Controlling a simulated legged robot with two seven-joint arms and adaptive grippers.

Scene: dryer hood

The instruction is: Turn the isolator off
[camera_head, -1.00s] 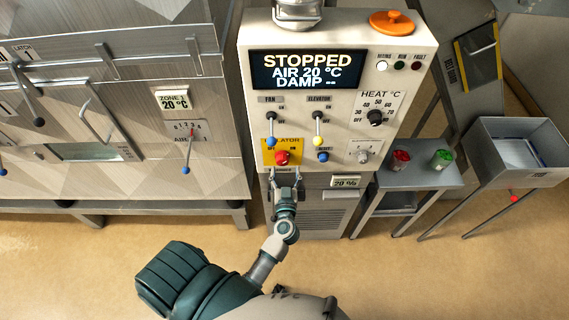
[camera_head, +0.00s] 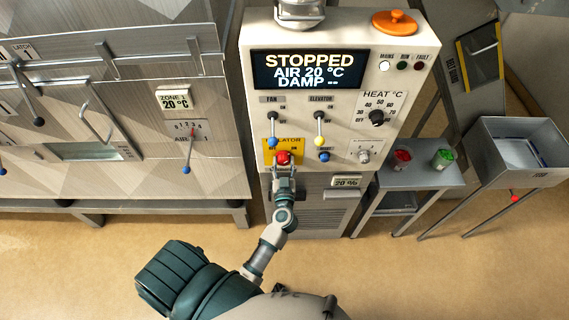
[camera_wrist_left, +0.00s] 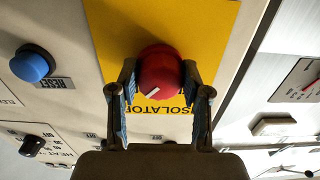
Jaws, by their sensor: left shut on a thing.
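The isolator is a red round knob (camera_head: 283,158) on a yellow plate (camera_head: 270,146) at the lower left of the control panel. In the left wrist view the red knob (camera_wrist_left: 159,72) sits between the two fingers, with a short white mark on its face. My left gripper (camera_head: 284,166) is at the knob from below, and its fingers (camera_wrist_left: 159,88) are shut on the knob's sides. The yellow plate (camera_wrist_left: 150,25) is partly hidden behind the knob and fingers. My right gripper is not in view.
A blue reset button (camera_wrist_left: 32,64) and a blue-tipped fan lever (camera_head: 272,130) are close to the knob. A side table (camera_head: 420,175) holds red and green cups. The display (camera_head: 307,70) reads STOPPED.

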